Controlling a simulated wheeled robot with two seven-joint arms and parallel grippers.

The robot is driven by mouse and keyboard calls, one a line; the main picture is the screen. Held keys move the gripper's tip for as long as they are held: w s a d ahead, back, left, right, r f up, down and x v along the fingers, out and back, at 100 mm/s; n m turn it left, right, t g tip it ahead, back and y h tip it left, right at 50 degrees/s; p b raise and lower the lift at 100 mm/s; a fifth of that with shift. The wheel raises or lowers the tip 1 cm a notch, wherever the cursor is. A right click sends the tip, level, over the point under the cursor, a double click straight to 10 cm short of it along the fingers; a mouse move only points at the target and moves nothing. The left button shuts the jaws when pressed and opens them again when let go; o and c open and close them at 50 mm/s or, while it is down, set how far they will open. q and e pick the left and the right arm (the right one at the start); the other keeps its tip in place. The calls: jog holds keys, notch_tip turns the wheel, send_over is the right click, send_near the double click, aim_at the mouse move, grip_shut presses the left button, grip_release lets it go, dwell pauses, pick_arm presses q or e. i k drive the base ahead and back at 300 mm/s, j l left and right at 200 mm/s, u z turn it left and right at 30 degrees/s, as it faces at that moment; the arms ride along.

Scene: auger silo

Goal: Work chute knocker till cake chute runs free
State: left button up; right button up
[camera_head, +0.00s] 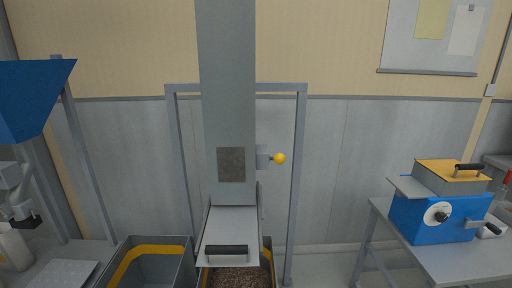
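The tall grey cake chute (226,80) stands upright in the middle of the head view, in front of a grey frame. A dark, rough-looking square panel (231,164) is on its front. The chute knocker (279,158) shows as a yellow ball on a short stem from a grey bracket at the chute's right side. Below, a sloping grey tray or flap (230,228) carries a black bar handle (227,251). A bin (266,250) under it holds brown crumbly material (240,278).
A second bin (186,248) with a yellow band stands left of it. A blue hopper (32,96) with grey fittings is at far left. At right, a blue machine (432,217) stands on a grey table (470,263). The space between chute and table is clear.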

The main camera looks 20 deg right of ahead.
aim_at(279, 158)
jog(key=i+j+z, duration=0.15)
jog(key=z, duration=0.3)
jog(key=i+j+z, duration=0.55)
jog(key=z, duration=0.3)
jog(key=i+j+z, duration=0.1)
jog(key=j+z, duration=0.3)
jog(key=j, duration=0.1)
